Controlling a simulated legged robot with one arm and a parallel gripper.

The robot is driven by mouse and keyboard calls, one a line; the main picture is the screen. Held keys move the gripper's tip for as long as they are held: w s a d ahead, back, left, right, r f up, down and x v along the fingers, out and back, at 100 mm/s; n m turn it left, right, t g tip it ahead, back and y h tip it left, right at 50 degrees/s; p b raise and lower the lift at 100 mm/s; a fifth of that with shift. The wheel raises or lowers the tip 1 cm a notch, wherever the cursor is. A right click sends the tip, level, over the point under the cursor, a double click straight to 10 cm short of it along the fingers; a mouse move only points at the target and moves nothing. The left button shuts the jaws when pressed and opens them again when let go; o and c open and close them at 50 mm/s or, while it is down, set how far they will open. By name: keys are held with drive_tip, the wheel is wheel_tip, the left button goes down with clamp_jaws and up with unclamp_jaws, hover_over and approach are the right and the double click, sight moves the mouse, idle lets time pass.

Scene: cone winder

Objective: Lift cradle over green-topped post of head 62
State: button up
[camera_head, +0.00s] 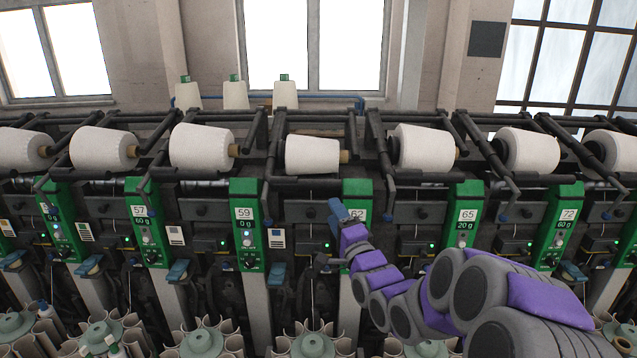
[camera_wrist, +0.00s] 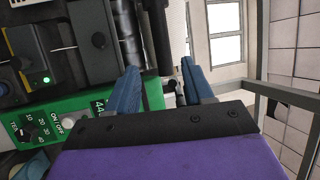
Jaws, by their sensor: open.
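The green-topped post (camera_head: 358,191) labelled 62 stands at middle height in the head view, partly hidden by my arm. A white cone (camera_head: 312,155) hangs in a black cradle (camera_head: 273,150) up and left of it; another cone (camera_head: 425,147) sits up and right. I cannot tell which cradle belongs to head 62. My gripper (camera_head: 338,208) is in front of the post's left edge, below the cones. In the wrist view its blue fingers (camera_wrist: 160,88) are apart, with a dark bar and a small rod end showing between them. A green panel (camera_wrist: 68,118) lies to their left.
Green posts labelled 59 (camera_head: 245,213) and 65 (camera_head: 467,213) stand on either side. More cones hang along the row. Three upright white cones (camera_head: 235,95) stand behind the machine. Grey-green holders (camera_head: 313,344) line the bottom. My arm covers the lower right.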

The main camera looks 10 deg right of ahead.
sight(315, 181)
drive_tip(key=b+x, duration=0.2)
drive_tip(key=x, duration=1.2)
drive_tip(key=shift+c, duration=0.5)
drive_tip(key=shift+f, duration=0.1)
clamp_jaws()
